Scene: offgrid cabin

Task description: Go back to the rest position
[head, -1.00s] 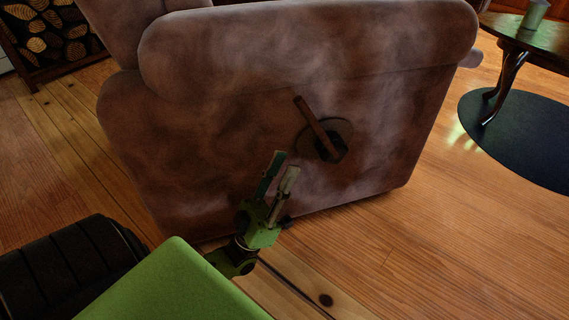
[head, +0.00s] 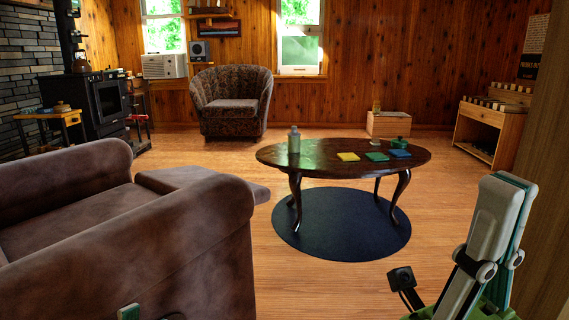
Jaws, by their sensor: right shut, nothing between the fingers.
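My right gripper (head: 508,190) stands at the lower right of the head view, pointing up, with its pale and green fingers together and nothing between them. It is in front of the wood floor and close to a brown wooden upright at the right edge. A small green and pale tip (head: 128,312) shows at the bottom edge in front of the brown sofa; it looks like the end of my left gripper. The rest of it is out of view, so its opening cannot be told.
The brown sofa (head: 190,245) fills the lower left. A dark oval table (head: 330,160) with a bottle, coloured squares and a green pot stands on a round dark rug (head: 340,235). A patterned armchair (head: 232,103) and stove (head: 100,105) are farther back. Floor is clear around the rug.

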